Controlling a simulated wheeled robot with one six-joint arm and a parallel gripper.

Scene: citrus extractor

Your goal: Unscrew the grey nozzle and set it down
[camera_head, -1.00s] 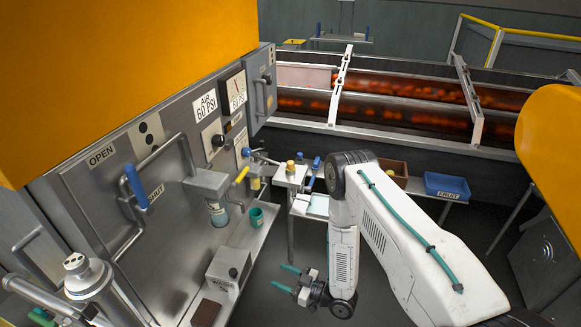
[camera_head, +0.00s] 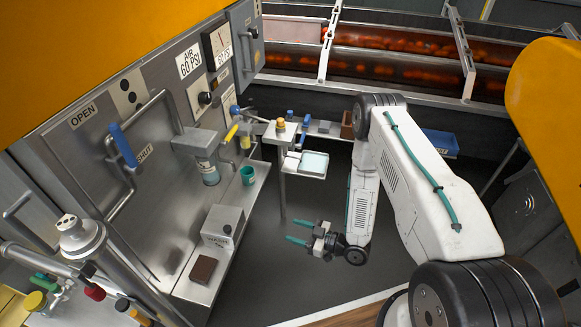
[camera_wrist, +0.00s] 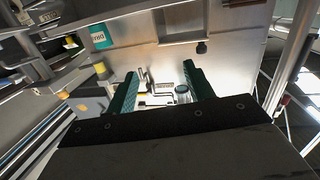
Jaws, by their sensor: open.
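My gripper (camera_head: 294,232) is open and empty, with two teal fingers pointing left in the head view. It hangs over the dark floor, to the right of the machine's low steel shelf, apart from it. In the wrist view my gripper (camera_wrist: 160,72) frames a distant pale panel with small items beyond the fingertips. One is a grey round piece (camera_wrist: 183,94), too small to identify. I cannot tell for sure which piece is the grey nozzle. A grey metal cylinder with holes in its top (camera_head: 78,236) stands at the left in the head view.
The shelf carries a grey box (camera_head: 223,228), a brown block (camera_head: 203,269) and a green cup (camera_head: 248,176). A blue bin (camera_head: 441,142) is farther back. Floor around my gripper looks clear.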

